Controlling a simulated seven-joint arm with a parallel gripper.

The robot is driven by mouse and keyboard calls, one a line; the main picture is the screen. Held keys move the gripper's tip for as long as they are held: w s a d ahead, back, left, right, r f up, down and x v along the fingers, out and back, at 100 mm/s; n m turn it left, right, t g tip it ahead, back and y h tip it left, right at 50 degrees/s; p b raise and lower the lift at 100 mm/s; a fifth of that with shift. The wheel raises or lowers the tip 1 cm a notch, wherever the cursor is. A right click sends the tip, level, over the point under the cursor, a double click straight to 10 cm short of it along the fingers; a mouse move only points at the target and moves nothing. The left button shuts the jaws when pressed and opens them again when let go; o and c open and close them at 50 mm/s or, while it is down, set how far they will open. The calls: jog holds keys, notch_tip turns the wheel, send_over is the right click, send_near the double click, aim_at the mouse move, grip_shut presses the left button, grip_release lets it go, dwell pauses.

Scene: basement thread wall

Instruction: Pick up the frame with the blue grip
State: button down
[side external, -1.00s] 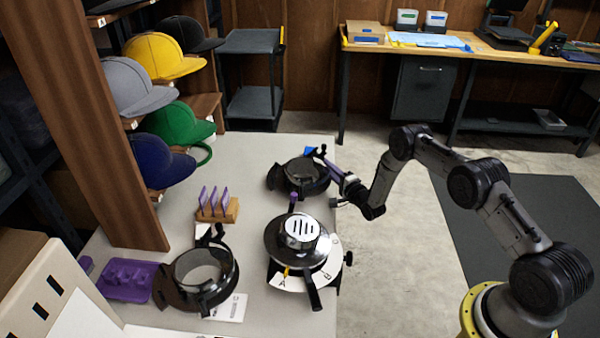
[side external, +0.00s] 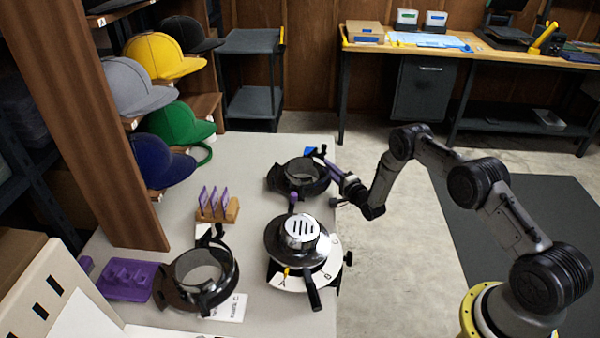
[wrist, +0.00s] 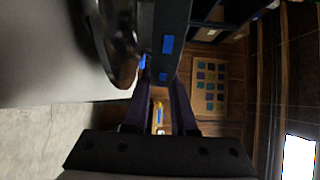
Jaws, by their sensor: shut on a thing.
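The frame with the blue grip (side external: 311,151) is a dark round cap frame at the far right of the grey table in the side view. In the wrist view its dark curved side (wrist: 118,40) is at upper left, with a blue part (wrist: 143,62) near the fingertips. My gripper (side external: 322,157) reaches in from the right with purple fingers. It is shut on the frame near the blue grip; the wrist view also shows the fingers (wrist: 160,88). The exact contact is partly hidden. The frame appears level at the table, and I cannot tell whether it is lifted clear.
A round machine (side external: 300,240) with a white A/B plate stands just in front of the frame. Another dark ring frame (side external: 198,282) is at front left. A wooden block with purple cards (side external: 217,210), a purple tray (side external: 127,278) and a cap shelf (side external: 130,150) stand left.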

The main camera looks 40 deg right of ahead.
jog(key=shift+r, duration=0.15)
dwell(0.3)
jog(key=shift+r, duration=0.1)
jog(key=shift+w+r, duration=0.1)
jog(key=shift+r, duration=0.45)
notch_tip(320, 180, up, 2)
jog(key=shift+r, duration=0.15)
jog(key=s+a+r, duration=0.3)
jog(key=s+r, duration=0.6)
jog(key=s, duration=0.4)
jog(key=shift+s+a+r, duration=0.15)
jog(key=shift+s+a, duration=0.2)
jog(key=shift+a, duration=0.05)
